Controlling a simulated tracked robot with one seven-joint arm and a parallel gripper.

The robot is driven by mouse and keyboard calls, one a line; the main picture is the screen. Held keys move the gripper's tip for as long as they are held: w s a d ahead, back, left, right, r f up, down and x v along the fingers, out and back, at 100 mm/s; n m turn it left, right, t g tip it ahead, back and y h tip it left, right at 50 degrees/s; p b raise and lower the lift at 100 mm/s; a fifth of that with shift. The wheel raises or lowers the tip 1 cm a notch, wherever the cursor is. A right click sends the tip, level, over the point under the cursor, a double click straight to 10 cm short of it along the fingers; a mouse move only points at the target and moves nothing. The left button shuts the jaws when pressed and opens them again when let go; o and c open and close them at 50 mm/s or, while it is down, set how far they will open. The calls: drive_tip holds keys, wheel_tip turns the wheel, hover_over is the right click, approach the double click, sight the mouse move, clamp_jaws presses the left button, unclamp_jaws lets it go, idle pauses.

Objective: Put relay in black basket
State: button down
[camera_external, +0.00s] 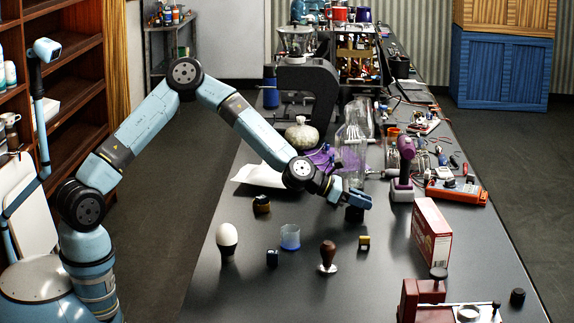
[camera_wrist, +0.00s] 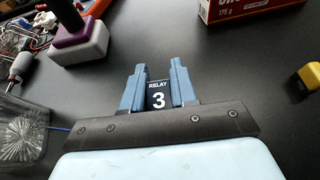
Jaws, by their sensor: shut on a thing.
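A black relay (camera_wrist: 158,96) labelled "RELAY 3" sits between the two blue fingers of my gripper (camera_wrist: 157,88) in the wrist view. The fingers are shut on its sides. In the external view, my gripper (camera_external: 354,198) points down over the middle of the table, with the dark relay (camera_external: 355,214) under its fingertips. I cannot tell whether the relay touches the table or hangs just above it. I cannot make out a black basket for certain in either view.
A yellow-and-black block (camera_external: 364,242) and a wooden-handled tamper (camera_external: 328,257) stand in front of my gripper. A red box (camera_external: 431,232) and a purple tool on a white base (camera_external: 403,172) stand to the right. A clear blue cup (camera_external: 290,238) stands left. Clutter fills the table's back.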

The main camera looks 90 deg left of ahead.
drive_tip(key=c, duration=0.8)
unclamp_jaws()
drive_tip(key=shift+r, duration=0.1)
wheel_tip(320, 180, up, 7)
idle(0.4)
